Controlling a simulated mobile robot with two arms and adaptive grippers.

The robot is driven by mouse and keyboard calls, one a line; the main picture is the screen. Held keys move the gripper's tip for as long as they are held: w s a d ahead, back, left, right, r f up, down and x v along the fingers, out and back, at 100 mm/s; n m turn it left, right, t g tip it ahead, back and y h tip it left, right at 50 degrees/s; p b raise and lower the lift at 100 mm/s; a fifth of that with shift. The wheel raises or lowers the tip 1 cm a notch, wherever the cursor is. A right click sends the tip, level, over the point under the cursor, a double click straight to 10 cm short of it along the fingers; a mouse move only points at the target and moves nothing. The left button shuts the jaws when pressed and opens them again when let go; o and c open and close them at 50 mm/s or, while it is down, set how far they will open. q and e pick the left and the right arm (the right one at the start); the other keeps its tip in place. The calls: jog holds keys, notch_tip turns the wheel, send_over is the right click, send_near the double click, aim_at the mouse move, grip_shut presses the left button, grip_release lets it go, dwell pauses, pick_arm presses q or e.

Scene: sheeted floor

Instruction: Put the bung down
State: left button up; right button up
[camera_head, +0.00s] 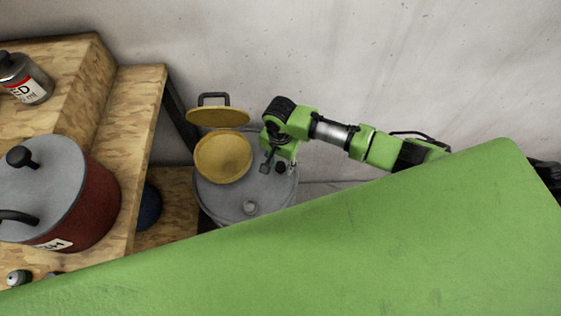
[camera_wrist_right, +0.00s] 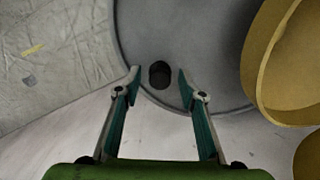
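A small dark round piece, seemingly the bung (camera_wrist_right: 159,73), is at the grey drum's top near its rim; I cannot tell for sure whether it stands on the lid or sits in an opening. It also shows as a dark spot in the head view (camera_head: 281,167). My right gripper (camera_wrist_right: 160,84) is open, with one fingertip on each side of the dark piece and visible gaps to both. In the head view the right gripper (camera_head: 277,164) is over the back right of the drum (camera_head: 225,203). My left gripper is in neither view.
A yellow funnel (camera_head: 223,158) with its hinged lid (camera_head: 218,117) raised stands on the drum, left of my right gripper. A light grey cap (camera_head: 249,207) is at the drum's front. A red pot (camera_head: 90,207) stands on the wooden shelf at left. A wall rises behind.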

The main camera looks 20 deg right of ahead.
aim_at(280, 165)
jog(key=shift+r, duration=0.1)
notch_tip(280, 165, up, 12)
jog(key=shift+p, duration=0.4)
dwell(0.4)
